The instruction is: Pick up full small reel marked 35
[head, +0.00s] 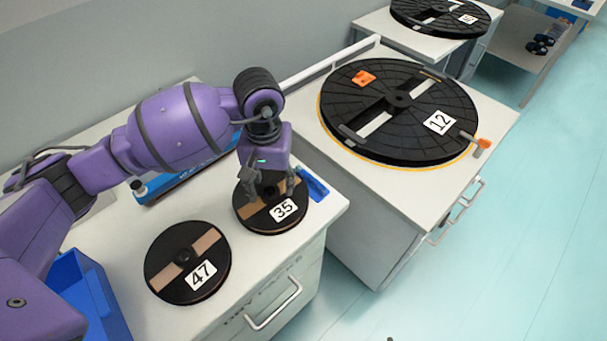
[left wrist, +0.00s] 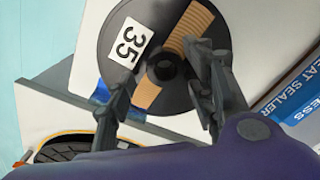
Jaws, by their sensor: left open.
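The small black reel marked 35 (head: 272,218) lies flat on the white cabinet top near its right end, with brown winding showing through its slots. It also shows in the left wrist view (left wrist: 180,18), label to the left of its dark hub. My left gripper (head: 268,192) is over the far part of this reel, pointing down. In the left wrist view its two fingers (left wrist: 160,75) are apart with the reel's hub region between them; nothing is held. I cannot tell whether the fingertips touch the reel. My right gripper is not in view.
A second small reel marked 47 (head: 187,262) lies to the left. A blue heat sealer (head: 185,170) stands behind, and a blue bin (head: 88,298) is at the lower left. A large reel marked 12 (head: 400,115) covers the neighbouring cabinet. Floor at right is clear.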

